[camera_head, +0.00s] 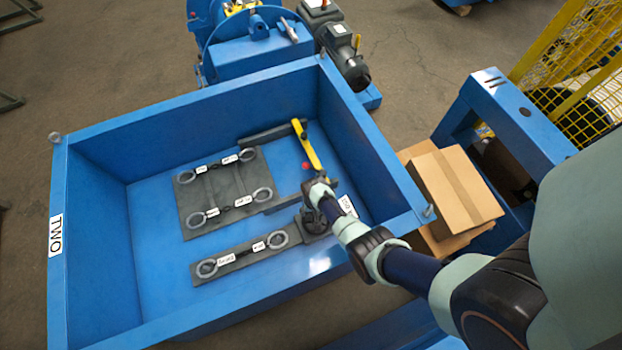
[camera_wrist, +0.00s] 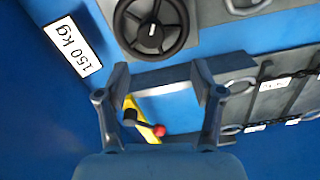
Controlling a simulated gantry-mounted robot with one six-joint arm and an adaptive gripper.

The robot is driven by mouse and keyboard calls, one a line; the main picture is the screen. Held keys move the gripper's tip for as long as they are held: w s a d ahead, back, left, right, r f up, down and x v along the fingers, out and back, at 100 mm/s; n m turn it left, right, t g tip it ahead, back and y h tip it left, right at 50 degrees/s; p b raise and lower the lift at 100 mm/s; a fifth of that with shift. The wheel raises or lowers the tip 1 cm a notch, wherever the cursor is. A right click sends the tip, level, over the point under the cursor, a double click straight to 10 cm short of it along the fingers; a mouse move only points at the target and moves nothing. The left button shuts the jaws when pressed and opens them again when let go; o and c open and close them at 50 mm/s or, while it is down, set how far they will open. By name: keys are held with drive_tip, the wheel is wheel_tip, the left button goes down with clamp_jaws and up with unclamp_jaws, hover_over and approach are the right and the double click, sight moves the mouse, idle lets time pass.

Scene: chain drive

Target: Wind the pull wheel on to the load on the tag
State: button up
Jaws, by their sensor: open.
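In the wrist view the pull wheel (camera_wrist: 152,28), a black handwheel with a white pointer mark on its hub, sits on a grey block at the top. In the head view the wheel (camera_head: 313,224) is partly covered by my arm. The white tag (camera_wrist: 73,50) beside it reads 150 kg; it also shows in the head view (camera_head: 347,206). My gripper (camera_wrist: 162,78) is open and empty, its fingertips apart from the wheel and below it in the wrist picture. In the head view my gripper (camera_head: 318,192) is over the right side of the blue tray.
The blue tray (camera_head: 59,190) has raised walls, marked TWO. Grey plates (camera_head: 225,197) carry several labelled rings and chains. A yellow bar (camera_head: 308,147) and a red knob (camera_wrist: 158,130) lie near my gripper. Cardboard boxes (camera_head: 455,190) stand outside, to the right.

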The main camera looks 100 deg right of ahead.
drive_tip(key=shift+s+a+f, duration=0.5)
drive_tip(key=shift+s, duration=0.15)
wheel_tip(320, 180, down, 8)
drive_tip(key=b, duration=0.5)
drive_tip(key=shift+w+r, duration=0.1)
drive_tip(key=shift+r, duration=0.1)
drive_tip(key=shift+c, duration=0.3)
